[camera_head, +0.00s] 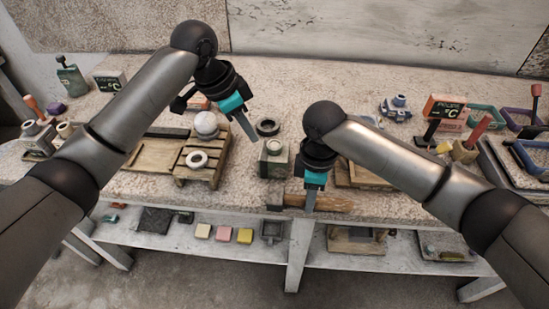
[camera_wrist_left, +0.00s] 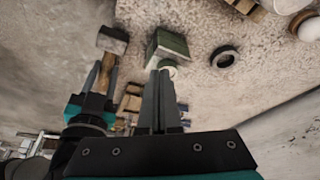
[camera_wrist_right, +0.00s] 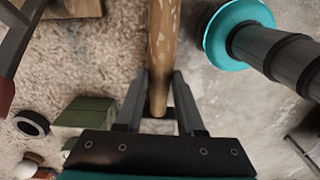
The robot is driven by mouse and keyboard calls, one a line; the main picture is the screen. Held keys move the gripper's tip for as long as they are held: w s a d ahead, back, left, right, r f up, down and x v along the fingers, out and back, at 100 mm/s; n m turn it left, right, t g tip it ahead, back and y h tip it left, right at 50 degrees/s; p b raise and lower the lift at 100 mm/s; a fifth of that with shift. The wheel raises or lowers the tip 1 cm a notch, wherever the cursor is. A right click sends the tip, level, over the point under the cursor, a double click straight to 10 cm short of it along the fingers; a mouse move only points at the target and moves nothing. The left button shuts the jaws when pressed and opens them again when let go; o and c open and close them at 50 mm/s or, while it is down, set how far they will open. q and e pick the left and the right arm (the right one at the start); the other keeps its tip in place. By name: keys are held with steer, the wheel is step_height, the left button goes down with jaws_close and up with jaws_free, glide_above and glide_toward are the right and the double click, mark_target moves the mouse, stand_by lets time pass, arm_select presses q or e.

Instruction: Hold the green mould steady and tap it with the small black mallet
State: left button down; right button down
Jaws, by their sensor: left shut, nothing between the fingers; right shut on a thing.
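The green mould (camera_head: 272,165), a small block with a pale round piece on top, stands upright near the table's front edge. It also shows in the left wrist view (camera_wrist_left: 172,43) and the right wrist view (camera_wrist_right: 85,112). My left gripper (camera_head: 250,134) is shut and empty, above and left of the mould, apart from it as far as I can tell. My right gripper (camera_head: 310,207) is shut on the wooden handle (camera_wrist_right: 163,45) of the mallet, which lies across the front edge. The mallet's dark head (camera_head: 273,207) is at the left end, partly hidden by the fingers in the right wrist view.
A dark ring (camera_head: 267,127) lies behind the mould. Tools and trays crowd the right side. A lower shelf (camera_head: 190,252) holds coloured blocks.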

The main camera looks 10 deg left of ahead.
arm_select(q)
steer(key=v, duration=1.2)
steer(key=shift+f, duration=0.2)
